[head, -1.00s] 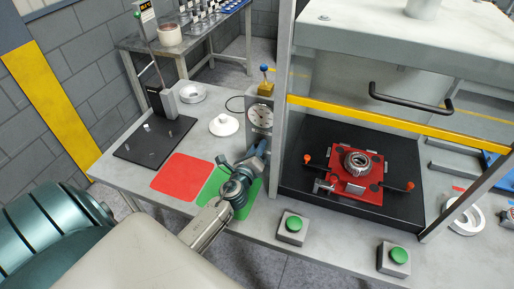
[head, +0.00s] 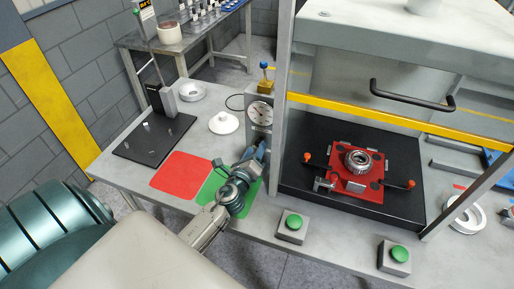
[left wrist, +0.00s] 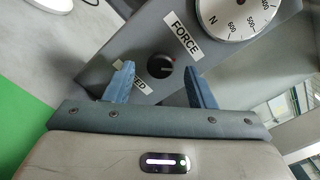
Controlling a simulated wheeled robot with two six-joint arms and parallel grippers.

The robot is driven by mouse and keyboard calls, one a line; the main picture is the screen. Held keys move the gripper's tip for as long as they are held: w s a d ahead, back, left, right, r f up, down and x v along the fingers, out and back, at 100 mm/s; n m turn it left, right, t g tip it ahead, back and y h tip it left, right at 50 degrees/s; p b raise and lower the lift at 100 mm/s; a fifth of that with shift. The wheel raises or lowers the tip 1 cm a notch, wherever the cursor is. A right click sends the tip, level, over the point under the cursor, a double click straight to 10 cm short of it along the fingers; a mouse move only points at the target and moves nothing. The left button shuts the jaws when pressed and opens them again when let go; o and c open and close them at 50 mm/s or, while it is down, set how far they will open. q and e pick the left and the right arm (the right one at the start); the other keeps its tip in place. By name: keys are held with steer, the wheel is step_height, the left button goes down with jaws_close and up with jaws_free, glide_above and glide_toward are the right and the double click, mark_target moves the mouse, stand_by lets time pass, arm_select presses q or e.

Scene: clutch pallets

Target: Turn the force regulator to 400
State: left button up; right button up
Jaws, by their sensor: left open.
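A black round knob with a red mark (left wrist: 160,67) sits on the grey panel, between the FORCE label (left wrist: 182,39) and a partly hidden label ending in "ED". A white dial gauge (left wrist: 240,15) marked N, its visible numbers including 500 and 600, is at the top right of the left wrist view; the gauge also shows in the head view (head: 260,112). My left gripper (left wrist: 161,80) is open, with its two blue fingers on either side of the knob and visible gaps between. In the head view my left gripper (head: 254,157) is below the gauge; the knob is hidden there.
A press frame with a yellow bar (head: 390,122) and black handle stands right of the gauge. Inside is a red fixture (head: 348,184) with a metal part. Two green buttons (head: 294,222) (head: 400,254) are at the front edge. Red (head: 182,175) and green mats lie left.

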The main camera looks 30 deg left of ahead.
arm_select(q)
steer(key=b+v, duration=0.2)
steer(key=v, duration=0.6)
steer(key=shift+s, duration=0.3)
